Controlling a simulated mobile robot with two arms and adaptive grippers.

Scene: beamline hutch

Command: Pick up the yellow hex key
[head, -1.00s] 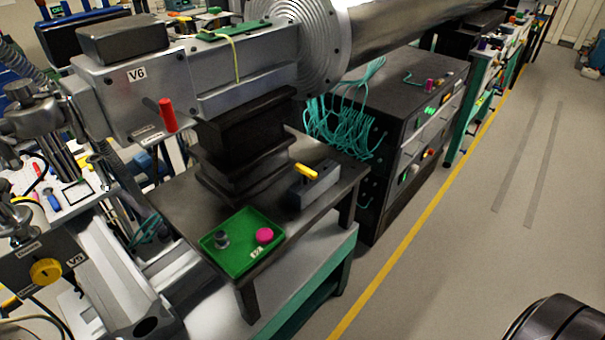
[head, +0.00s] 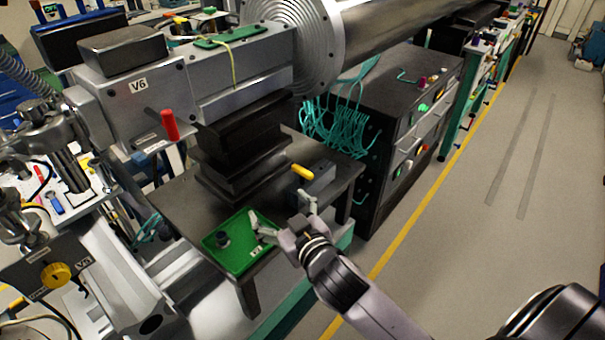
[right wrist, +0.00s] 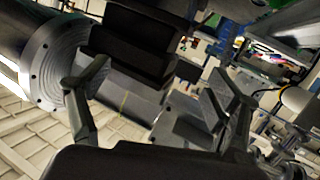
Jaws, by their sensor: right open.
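A short yellow bar, which looks like the yellow hex key (head: 302,172), sits on top of a grey block (head: 322,184) at the right side of the dark table (head: 185,205). My right gripper (head: 284,212) is open and empty over the table's front right part. Its fingers are spread between the green tray and the grey block, a little nearer the camera than the yellow bar. In the right wrist view the two fingers (right wrist: 160,72) stand wide apart with nothing between them. I cannot make out the yellow bar in that view. My left gripper is not in view.
A green tray (head: 231,262) with a dark knob (head: 222,239) lies left of my right gripper. A black stand (head: 240,135) carries the V6 housing (head: 138,85) behind. A dark cabinet (head: 390,120) with teal cables stands to the right. The floor beyond is clear.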

